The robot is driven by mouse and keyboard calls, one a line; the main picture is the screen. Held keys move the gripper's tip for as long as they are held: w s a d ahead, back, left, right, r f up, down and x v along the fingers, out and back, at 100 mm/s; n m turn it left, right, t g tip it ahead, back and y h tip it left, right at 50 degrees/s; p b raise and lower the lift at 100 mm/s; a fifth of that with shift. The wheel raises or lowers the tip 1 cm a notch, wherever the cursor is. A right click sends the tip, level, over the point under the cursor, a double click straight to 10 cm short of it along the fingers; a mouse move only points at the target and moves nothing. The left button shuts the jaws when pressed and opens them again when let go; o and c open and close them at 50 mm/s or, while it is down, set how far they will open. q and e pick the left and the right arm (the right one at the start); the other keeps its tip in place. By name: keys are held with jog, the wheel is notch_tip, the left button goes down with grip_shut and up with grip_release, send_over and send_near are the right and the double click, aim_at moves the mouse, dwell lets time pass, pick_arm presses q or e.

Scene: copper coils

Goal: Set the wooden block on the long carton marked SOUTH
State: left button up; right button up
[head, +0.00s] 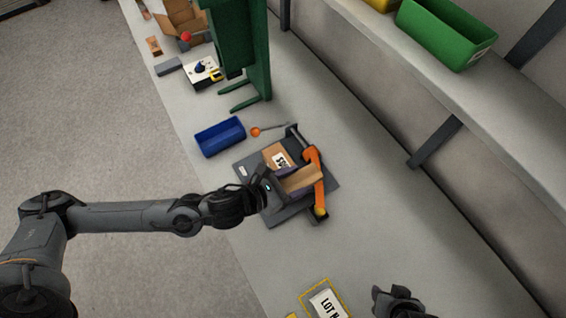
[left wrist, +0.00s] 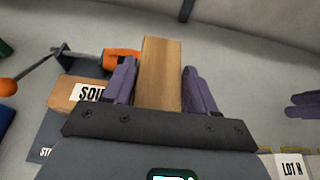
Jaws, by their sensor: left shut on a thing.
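My left gripper (head: 286,188) is shut on the wooden block (head: 303,179). In the left wrist view the block (left wrist: 159,72) stands out between the two purple fingers. The brown carton (head: 274,153) lies on the dark mat, just beyond the gripper, with a white label partly hidden. In the left wrist view the carton (left wrist: 68,91) is left of the fingers and its label reads "SOU", the rest covered. The block appears apart from the carton; its height above the mat is unclear. My right gripper (head: 397,302) is at the bottom edge, its fingers not clear.
An orange-handled clamp (head: 316,172) stands along the right side of the dark mat (head: 252,166), close to the block. A blue bin (head: 220,137) and a green stand (head: 254,60) are farther back. A "LOT" label (head: 327,303) is near the front. The bench right of the mat is clear.

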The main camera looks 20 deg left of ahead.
pick_arm(q)
send_over(280, 166)
jog(key=s, duration=0.1)
jog(key=f, duration=0.6)
jog(key=shift+d+p, duration=0.3)
jog(key=shift+p, duration=0.1)
jog(key=shift+f, duration=2)
jog(key=shift+f, duration=0.2)
jog(key=o, duration=1.1)
jog(key=shift+c, duration=0.2)
jog(key=shift+r, duration=0.15)
